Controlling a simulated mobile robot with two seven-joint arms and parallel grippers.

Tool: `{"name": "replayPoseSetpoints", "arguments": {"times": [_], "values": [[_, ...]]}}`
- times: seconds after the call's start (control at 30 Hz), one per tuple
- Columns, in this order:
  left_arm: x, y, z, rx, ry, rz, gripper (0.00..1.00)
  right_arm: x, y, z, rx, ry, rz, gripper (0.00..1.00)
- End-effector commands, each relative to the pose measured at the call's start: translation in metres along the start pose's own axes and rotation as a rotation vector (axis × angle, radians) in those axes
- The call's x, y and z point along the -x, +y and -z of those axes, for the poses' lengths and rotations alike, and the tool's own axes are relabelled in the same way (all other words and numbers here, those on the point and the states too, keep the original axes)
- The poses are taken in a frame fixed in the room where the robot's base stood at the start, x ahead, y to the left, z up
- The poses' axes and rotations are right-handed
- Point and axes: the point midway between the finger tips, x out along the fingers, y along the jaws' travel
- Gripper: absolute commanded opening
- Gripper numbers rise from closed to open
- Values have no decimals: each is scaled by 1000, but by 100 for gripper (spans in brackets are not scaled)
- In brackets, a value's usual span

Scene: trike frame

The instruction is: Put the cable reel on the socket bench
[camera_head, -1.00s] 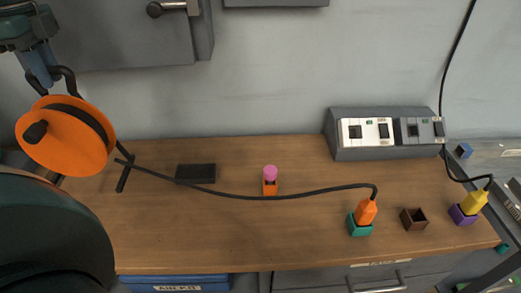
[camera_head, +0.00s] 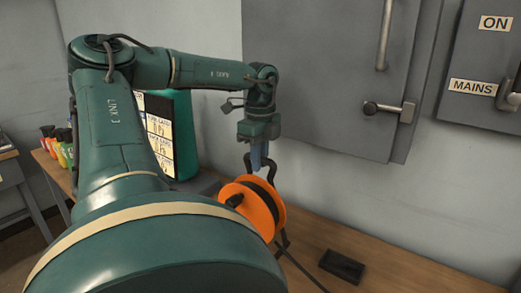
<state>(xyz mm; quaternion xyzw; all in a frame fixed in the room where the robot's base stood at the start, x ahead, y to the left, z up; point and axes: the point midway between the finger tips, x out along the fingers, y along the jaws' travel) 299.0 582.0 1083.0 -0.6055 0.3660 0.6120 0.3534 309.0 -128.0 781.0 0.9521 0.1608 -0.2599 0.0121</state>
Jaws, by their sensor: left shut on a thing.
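The orange cable reel (camera_head: 239,201), with dark cable wound in its middle and a dark knob on its side, is near the centre of the head view. My left gripper (camera_head: 259,165) is shut on the reel's dark handle at the top. The reel appears at the wooden bench (camera_head: 395,262); I cannot tell whether its dark stand rests on the top. A dark cable runs from it toward the bottom edge. My right gripper is out of view.
A black block (camera_head: 342,266) lies on the bench right of the reel. Grey wall cabinets (camera_head: 335,70) with handles and a MAINS switch (camera_head: 474,86) are above. A screen (camera_head: 160,138) and several coloured items (camera_head: 62,150) stand at the left. My arm hides much of the left side.

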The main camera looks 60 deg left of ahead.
Motion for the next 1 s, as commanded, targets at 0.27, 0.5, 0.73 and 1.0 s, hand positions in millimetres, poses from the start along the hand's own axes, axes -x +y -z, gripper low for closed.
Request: {"name": "replayPoseSetpoints", "arguments": {"times": [0.27,0.5,0.73,1.0], "values": [[-29,-1,1,0,2,3,0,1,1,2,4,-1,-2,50],[-31,-2,0,0,1,6,0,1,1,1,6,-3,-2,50],[-34,0,0,-1,1,-1,27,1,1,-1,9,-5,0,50],[-34,0,0,-1,1,0,38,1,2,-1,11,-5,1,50]]}}
